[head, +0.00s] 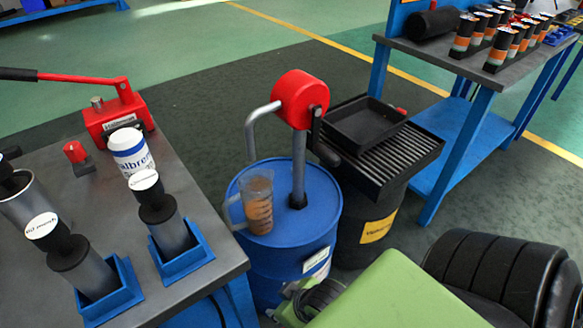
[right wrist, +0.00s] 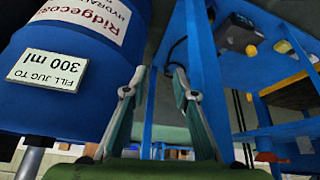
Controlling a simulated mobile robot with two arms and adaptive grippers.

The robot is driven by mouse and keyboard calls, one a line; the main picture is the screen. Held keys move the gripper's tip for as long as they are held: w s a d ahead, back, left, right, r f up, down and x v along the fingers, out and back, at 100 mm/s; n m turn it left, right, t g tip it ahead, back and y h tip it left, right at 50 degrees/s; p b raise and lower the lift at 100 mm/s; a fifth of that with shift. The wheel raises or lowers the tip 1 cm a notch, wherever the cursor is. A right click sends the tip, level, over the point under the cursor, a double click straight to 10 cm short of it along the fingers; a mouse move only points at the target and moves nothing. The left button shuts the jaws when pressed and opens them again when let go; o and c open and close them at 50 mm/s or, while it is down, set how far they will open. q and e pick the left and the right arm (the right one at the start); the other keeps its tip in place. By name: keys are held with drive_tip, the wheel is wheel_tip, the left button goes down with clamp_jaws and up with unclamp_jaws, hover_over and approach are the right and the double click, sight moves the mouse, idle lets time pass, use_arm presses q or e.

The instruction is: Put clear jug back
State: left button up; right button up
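The clear jug (head: 258,203) stands upright on the lid of the blue drum (head: 284,254), beside the metal post of a red pump (head: 300,99). It holds brown liquid, and its handle points left. The pump's grey spout (head: 255,135) hangs above the jug. My right gripper (right wrist: 159,76) is open and empty in the right wrist view, with bare space between its fingers. It is low beside the drum, apart from the jug. In the head view my green arm link hides part of it. My left gripper is not in view.
A grey bench (head: 200,202) at the left holds a red lever press (head: 115,112), a white-blue canister (head: 131,153) and cylinders in blue stands (head: 184,252). A black tray (head: 365,134) sits on a slatted drum top right of the pump. A blue-legged bench (head: 470,68) stands behind.

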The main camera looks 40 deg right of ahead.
drive_tip(key=s, duration=0.1)
drive_tip(key=s+g, duration=0.2)
drive_tip(key=shift+s+d+f, duration=0.15)
drive_tip(key=shift+s+f, duration=0.15)
drive_tip(key=shift+f, duration=0.05)
